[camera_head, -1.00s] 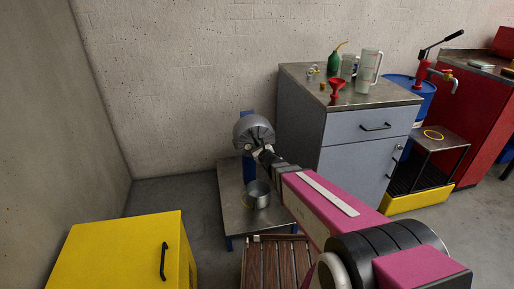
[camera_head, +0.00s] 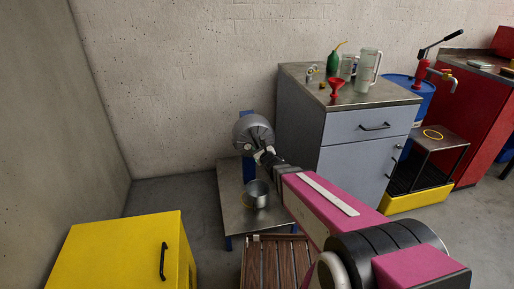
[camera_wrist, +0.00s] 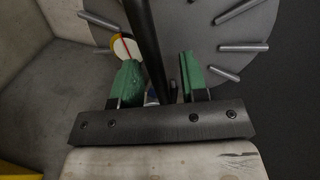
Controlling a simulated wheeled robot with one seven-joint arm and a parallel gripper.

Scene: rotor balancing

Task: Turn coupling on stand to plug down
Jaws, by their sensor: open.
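The coupling (camera_head: 253,129) is a grey disc-shaped body on a blue stand post (camera_head: 249,170). In the wrist view the coupling's grey face (camera_wrist: 195,30) carries several metal pins around its rim. A small round spot (camera_wrist: 124,46) with white, yellow and red shows near the left finger; I cannot tell if it is the plug. My gripper (camera_wrist: 160,62) is open, its green fingers in front of the coupling's lower face. A dark bar (camera_wrist: 146,42) runs down between the fingers, nearer the left one. In the head view my gripper (camera_head: 259,153) is at the coupling's lower edge.
A metal pot (camera_head: 256,195) stands on the low bench (camera_head: 233,213) below the coupling. A yellow cabinet (camera_head: 115,255) is at front left, a slatted wooden surface (camera_head: 272,265) at front. A grey cabinet (camera_head: 350,150) with jugs and a red funnel (camera_head: 335,86) stands right.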

